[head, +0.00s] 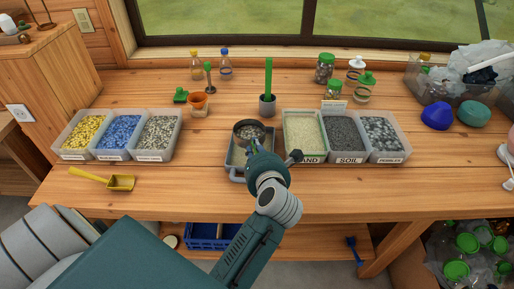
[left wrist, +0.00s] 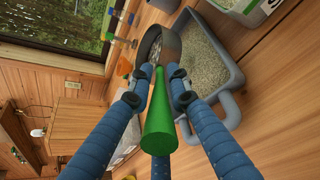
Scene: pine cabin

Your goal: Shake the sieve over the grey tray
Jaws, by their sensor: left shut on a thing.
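The sieve is a round dark-rimmed pan (head: 249,126) with greyish bits in it. Its green handle (left wrist: 158,125) runs between the fingers in the left wrist view. My left gripper (head: 254,147) is shut on this handle; it also shows in the left wrist view (left wrist: 158,85). The grey tray (head: 236,178) stands on the bench at the front middle, and the sieve and gripper cover part of it. In the left wrist view the tray (left wrist: 229,92) holds pale grains, and the sieve overlaps its far left end. The exact height of the sieve is unclear. My right gripper is out of view.
Labelled bins of sand (head: 305,133), soil (head: 344,137) and pebbles (head: 383,137) stand close right of the tray. Bins of coloured stones (head: 121,133) and a yellow scoop (head: 112,181) are at left. A grey pot (head: 267,107) stands behind.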

